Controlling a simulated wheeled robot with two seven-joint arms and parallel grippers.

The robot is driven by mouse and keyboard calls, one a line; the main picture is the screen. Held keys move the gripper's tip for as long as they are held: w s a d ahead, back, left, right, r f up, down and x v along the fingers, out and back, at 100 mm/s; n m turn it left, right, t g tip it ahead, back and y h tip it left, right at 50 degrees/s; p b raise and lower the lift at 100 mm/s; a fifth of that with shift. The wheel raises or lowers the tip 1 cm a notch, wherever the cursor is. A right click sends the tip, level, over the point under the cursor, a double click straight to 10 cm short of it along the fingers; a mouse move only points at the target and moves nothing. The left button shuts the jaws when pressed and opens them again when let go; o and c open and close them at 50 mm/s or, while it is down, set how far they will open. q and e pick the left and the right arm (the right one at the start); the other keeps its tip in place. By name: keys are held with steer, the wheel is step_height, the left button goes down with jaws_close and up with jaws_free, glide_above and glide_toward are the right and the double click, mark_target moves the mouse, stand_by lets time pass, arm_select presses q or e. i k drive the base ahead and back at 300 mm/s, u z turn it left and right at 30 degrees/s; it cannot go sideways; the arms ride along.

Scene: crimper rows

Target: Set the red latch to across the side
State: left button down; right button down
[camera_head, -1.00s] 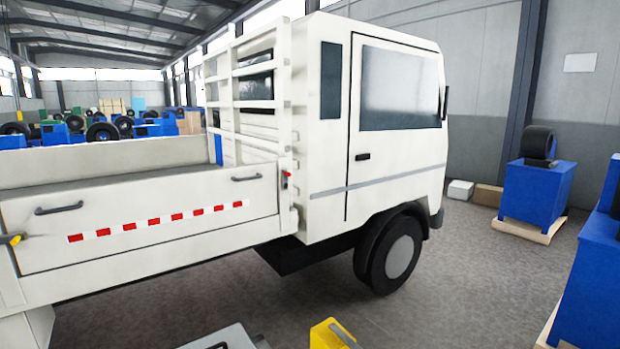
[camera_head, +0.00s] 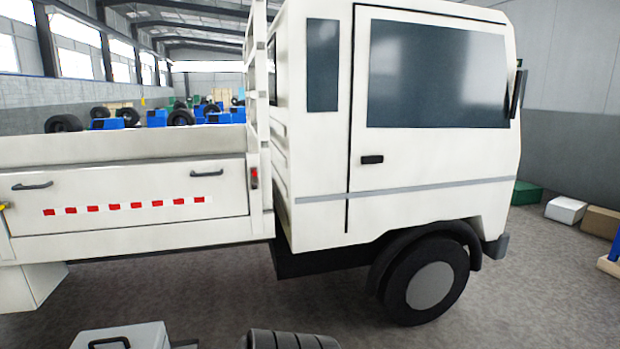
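A white truck (camera_head: 420,160) stands side-on in the head view, its cab at the right and its low cargo bed at the left. A small red latch (camera_head: 254,178) sits on the post at the front end of the bed's side panel (camera_head: 120,190), just behind the cab. It looks upright, but it is too small to tell its exact setting. A yellow piece (camera_head: 4,206) shows at the left picture edge on the panel's other end. Neither of my grippers is in view.
A grey case (camera_head: 122,337) with a black handle and a dark ribbed tyre-like object (camera_head: 290,340) lie on the floor in front, at the bottom edge. White and brown boxes (camera_head: 566,209) stand beyond the cab at right. Grey floor beside the truck is otherwise open.

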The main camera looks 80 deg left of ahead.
mark_target(254, 185)
steer(key=i, duration=0.9)
steer(key=u, duration=1.95)
steer(key=i, duration=2.2)
steer(key=u, duration=3.7)
